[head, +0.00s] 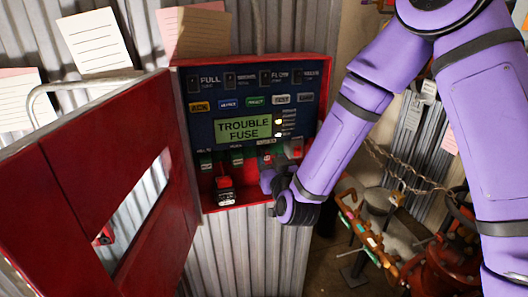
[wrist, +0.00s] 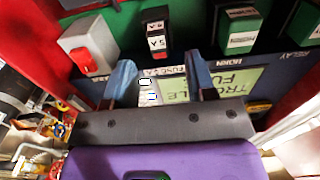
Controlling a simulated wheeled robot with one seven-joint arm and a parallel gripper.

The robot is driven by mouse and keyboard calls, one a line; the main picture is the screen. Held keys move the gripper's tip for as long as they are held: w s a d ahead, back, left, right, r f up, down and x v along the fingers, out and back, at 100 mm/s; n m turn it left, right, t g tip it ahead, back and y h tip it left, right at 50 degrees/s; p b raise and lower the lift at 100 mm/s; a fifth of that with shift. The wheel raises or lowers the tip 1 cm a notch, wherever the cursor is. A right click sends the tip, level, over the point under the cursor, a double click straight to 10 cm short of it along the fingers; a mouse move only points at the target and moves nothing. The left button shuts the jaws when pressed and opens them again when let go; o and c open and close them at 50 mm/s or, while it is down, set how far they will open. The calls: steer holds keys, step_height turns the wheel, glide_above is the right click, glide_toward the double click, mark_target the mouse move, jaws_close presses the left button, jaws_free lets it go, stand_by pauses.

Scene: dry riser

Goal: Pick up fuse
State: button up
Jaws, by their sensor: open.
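The fuse (wrist: 155,34) is a small black block with white 5 A labels and a red end, seated in the panel in the wrist view. In the head view it is small and partly hidden beside my gripper (head: 275,178). My gripper (wrist: 160,82) is open and empty, its two blue fingertips apart. In the wrist view the fuse shows between and beyond the fingertips, with no visible contact. The red panel box (head: 325,88) has a green display (head: 243,128) reading TROUBLE FUSE.
The box's red door (head: 80,205) stands open at the left. Green modules (wrist: 241,30) sit beside the fuse, and a grey block with a red switch (wrist: 84,45) on its other side. A red and black piece (head: 225,190) is low in the box. Red pipework (head: 445,270) is at right.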

mark_target(267, 155)
steer(key=x, duration=0.4)
steer(key=shift+w, duration=0.2)
jaws_close()
